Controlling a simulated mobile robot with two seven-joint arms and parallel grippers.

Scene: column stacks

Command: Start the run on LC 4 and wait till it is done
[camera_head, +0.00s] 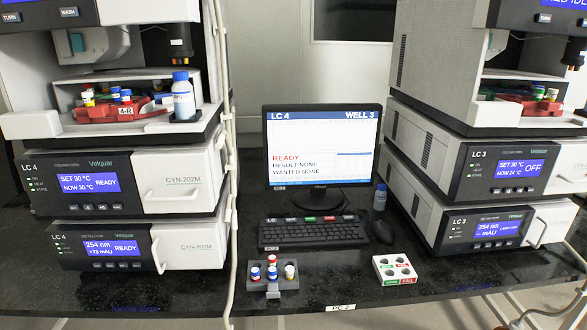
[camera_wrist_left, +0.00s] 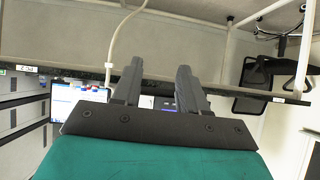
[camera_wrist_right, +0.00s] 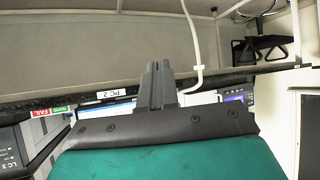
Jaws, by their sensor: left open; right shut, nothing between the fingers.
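The LC 4 stack stands at the left in the head view. Its column oven (camera_head: 95,184) reads SET 30 °C, NOW 30 °C and READY. Its detector (camera_head: 120,246) reads 254 nm, +73 mAU and READY. The monitor (camera_head: 321,150) shows LC 4, WELL 3, READY, RESULT NONE, WANTED NONE. The keyboard (camera_head: 313,231) lies below it, with coloured keys along its top row. My left gripper (camera_wrist_left: 160,75) is open and empty in the left wrist view. My right gripper (camera_wrist_right: 157,65) is shut and empty in the right wrist view. Neither gripper shows in the head view.
A dark rack (camera_head: 272,281) with several capped vials and a white holder (camera_head: 395,269) with holes stand at the bench front. A mouse (camera_head: 382,232) and a small bottle (camera_head: 380,198) are right of the keyboard. The LC 3 stack (camera_head: 490,175) stands at right, its oven reading OFF.

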